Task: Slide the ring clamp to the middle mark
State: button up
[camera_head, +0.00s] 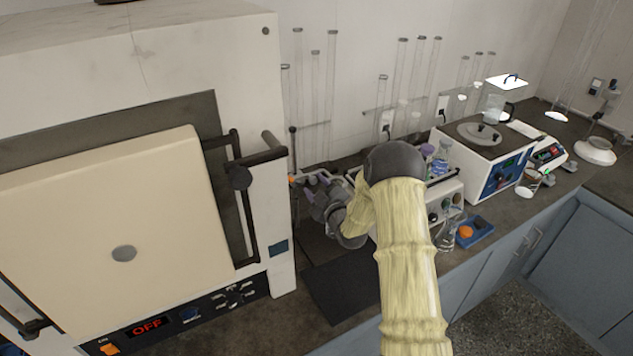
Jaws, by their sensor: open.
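My arm reaches in from the lower right, in a pale yellow sleeve with a dark grey elbow. My gripper (318,188) is open over the bench, just right of the big furnace. It is small in the picture and seen from behind. A thin upright dark rod (293,155) stands beside it, close to the furnace's side. I cannot make out a ring clamp or any marks on the rod. Small grey and purple parts lie around the fingers, and I cannot tell whether the fingers touch them. My wrist and forearm hide part of this spot.
The cream furnace (250,70), its door (110,230) and handle bars crowd the left. A dark mat (345,290) lies bare at the bench front. Glass tubes line the wall. Right of my arm stand a white-and-blue device (485,155), a flask (447,232) and a blue tray (474,232).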

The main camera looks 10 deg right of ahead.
jog(key=shift+w, duration=0.55)
jog(key=shift+d, duration=0.1)
grip_shut()
notch_tip(320, 180, down, 4)
jog(key=b, duration=0.4)
jog(key=shift+f, duration=0.1)
grip_release()
jog(key=shift+w, duration=0.1)
